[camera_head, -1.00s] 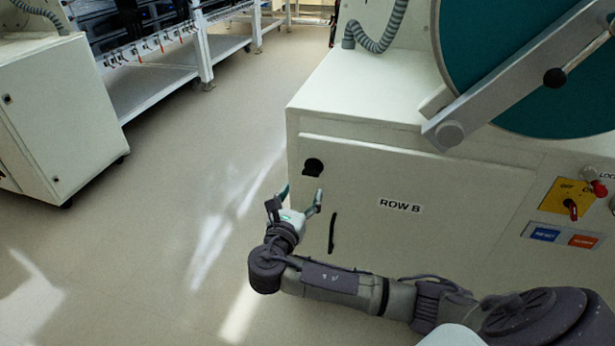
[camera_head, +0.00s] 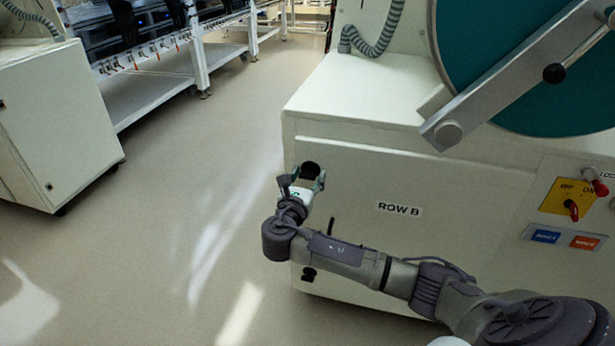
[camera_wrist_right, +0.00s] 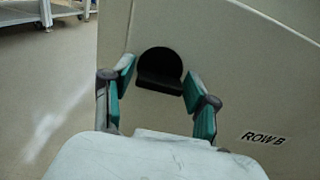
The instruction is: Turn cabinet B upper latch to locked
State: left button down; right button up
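Cabinet B (camera_head: 450,240) is the pale cabinet on the right, marked ROW B. Its upper latch (camera_head: 309,170) is a round black knob near the door's upper left corner. In the right wrist view the latch (camera_wrist_right: 160,70) shows a raised bar lying roughly level. My right gripper (camera_head: 308,182) is at the latch. In the right wrist view its teal-padded fingers (camera_wrist_right: 158,92) are open, one on each side of the latch and apart from it. Whether the fingertips reach around the bar is hard to tell. My left gripper is not in view.
A black door handle (camera_head: 331,232) and a lower black latch (camera_head: 309,274) are on the same door. A control panel with a yellow switch plate (camera_head: 556,194) sits at the right. Open floor (camera_head: 190,200) lies left of the cabinet.

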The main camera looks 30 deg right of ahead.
jog(key=c, duration=0.7)
jog(key=shift+m+p, duration=0.4)
jog(key=shift+m, duration=0.1)
jog(key=shift+c, duration=0.2)
jog(key=shift+m, duration=0.3)
jog(key=m+p, duration=0.1)
jog(key=m, duration=0.1)
jog(key=shift+m, duration=0.3)
jog(key=m, duration=0.3)
jog(key=shift+f+m, duration=0.1)
jog(key=shift+m, duration=0.2)
jog(key=m, duration=0.3)
jog(key=shift+m, duration=0.3)
jog(key=shift+f+m+b, duration=0.1)
jog(key=shift+m+b, duration=0.5)
jog(key=shift+m, duration=0.7)
jog(key=m+b, duration=0.2)
jog(key=m, duration=0.1)
jog(key=shift+m, duration=0.4)
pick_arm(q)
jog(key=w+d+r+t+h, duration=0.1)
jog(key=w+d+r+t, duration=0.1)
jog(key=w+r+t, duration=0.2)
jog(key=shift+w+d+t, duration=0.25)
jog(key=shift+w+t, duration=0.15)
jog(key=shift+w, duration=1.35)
